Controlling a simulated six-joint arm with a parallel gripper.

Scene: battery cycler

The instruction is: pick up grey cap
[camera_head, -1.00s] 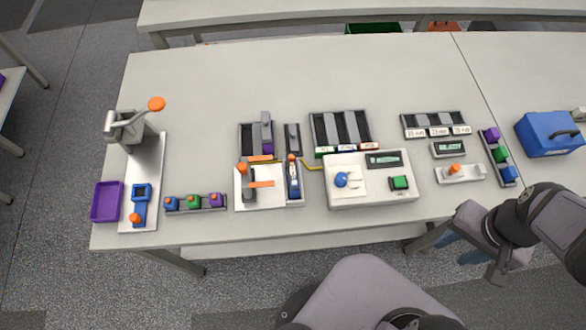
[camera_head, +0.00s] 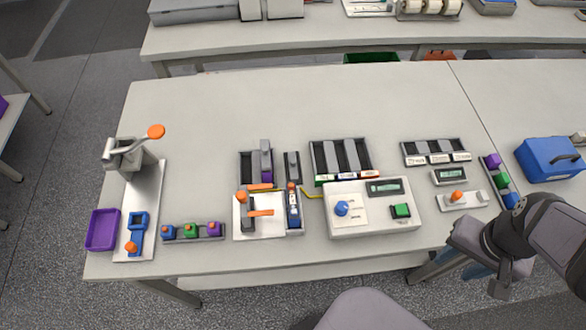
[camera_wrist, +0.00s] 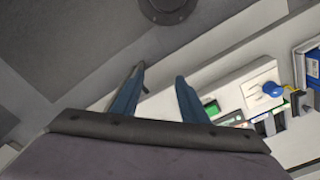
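My gripper (camera_wrist: 160,76) is open in the wrist view, with two blue fingers apart and nothing between them. In the head view my gripper (camera_head: 478,268) hangs off the table's front edge at the lower right. I cannot tell for sure which part is the grey cap. A small grey block (camera_head: 292,160) sits in a narrow dark holder near the table's middle. Another grey piece (camera_head: 265,147) stands in the slotted rack to its left, above a purple part. Both are far to the left of my gripper and apart from it.
A white cycler box (camera_head: 375,222) with a blue knob and green button stands front of centre. A blue case (camera_head: 548,160) is at the right. A lever press (camera_head: 135,150) and purple tray (camera_head: 102,230) are at the left. The table's back half is clear.

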